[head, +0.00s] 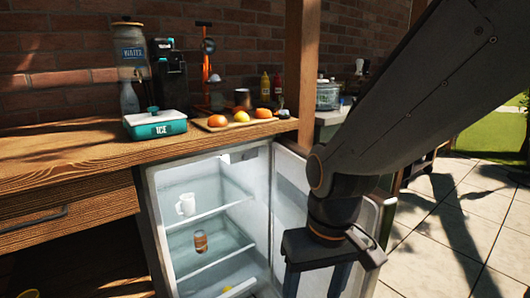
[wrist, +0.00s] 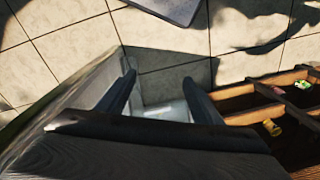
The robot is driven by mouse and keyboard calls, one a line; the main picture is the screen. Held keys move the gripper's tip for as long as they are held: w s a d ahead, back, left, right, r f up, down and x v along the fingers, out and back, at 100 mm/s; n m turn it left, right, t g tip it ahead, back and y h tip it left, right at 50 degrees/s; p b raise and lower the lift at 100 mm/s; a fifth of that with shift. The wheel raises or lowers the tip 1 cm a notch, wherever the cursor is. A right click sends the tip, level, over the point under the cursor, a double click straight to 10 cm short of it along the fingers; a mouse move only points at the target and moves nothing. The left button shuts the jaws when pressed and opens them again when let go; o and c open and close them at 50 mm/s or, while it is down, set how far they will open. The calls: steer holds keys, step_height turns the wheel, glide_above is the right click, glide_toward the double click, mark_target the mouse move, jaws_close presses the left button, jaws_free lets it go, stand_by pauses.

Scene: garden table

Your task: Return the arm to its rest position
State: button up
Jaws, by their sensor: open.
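My arm comes down from the upper right in the head view. My gripper (head: 317,284) hangs in front of the open fridge door (head: 293,205), its fingers pointing down and its tips cut off by the frame's lower edge. In the wrist view my gripper (wrist: 163,88) has its two dark fingers spread apart, with nothing held between them. A pale surface shows beyond the fingers there. The arm and gripper hide part of the door.
The fridge (head: 158,230) stands open with a white mug (head: 186,204) and a jar (head: 201,242) on its shelves. Above is a wooden counter (head: 70,155) with an ice box (head: 156,125). A divided wooden crate (wrist: 240,103) lies right in the wrist view.

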steer(key=s+d+r+m+p, duration=0.2)
steer(key=d+r+m+p, duration=0.1)
steer(key=d+r+p, duration=0.7)
step_height(320, 180, up, 3)
steer(key=p, duration=0.6)
steer(key=shift+s+d+r+h, duration=0.2)
steer(key=shift+d+h, duration=0.2)
